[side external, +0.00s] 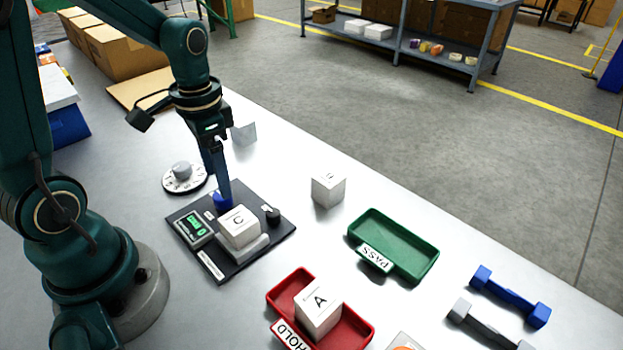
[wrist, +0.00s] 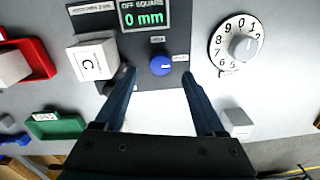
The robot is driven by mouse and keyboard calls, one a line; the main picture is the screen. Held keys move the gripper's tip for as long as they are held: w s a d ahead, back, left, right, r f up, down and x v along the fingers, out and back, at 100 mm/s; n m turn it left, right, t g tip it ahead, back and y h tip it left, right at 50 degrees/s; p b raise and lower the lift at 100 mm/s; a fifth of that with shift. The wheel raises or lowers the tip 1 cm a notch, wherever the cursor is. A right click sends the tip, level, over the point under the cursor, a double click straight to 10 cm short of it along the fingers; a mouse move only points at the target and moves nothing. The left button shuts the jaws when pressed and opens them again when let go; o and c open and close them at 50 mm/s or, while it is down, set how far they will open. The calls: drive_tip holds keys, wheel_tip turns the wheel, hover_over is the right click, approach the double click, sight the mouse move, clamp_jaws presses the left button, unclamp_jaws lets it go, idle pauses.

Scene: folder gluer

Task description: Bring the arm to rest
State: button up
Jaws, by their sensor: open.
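My gripper (side external: 221,188) hangs pointing down over the black gauge plate (side external: 262,245). In the wrist view its two blue fingers (wrist: 160,72) are spread apart with nothing held between them. A round blue knob (wrist: 162,66) on the plate shows between and just beyond the fingertips; it also shows by the fingers in the side view (side external: 219,204). I cannot tell whether the fingers touch it. A white carton marked C (side external: 239,228) sits on the plate. The plate's green display (wrist: 144,17) reads OFF SQUARE 0 mm.
A numbered dial (side external: 184,177) stands behind the plate. A carton marked A lies in the red HOLD tray (side external: 286,290). The green PASS tray (side external: 410,240) is empty. Loose white cartons stand on the table (side external: 328,190) (side external: 243,132). Blue and grey bars (side external: 510,296) lie right.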

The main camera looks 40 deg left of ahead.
drive_tip(key=shift+r, duration=0.35)
drive_tip(key=s+d+r+n+t, duration=0.2)
drive_tip(key=s+d+r+t, duration=0.3)
drive_tip(key=d+r, duration=0.3)
drive_tip(key=shift+s+r+t, duration=0.3)
drive_tip(key=shift+r, duration=0.1)
idle(2.4)
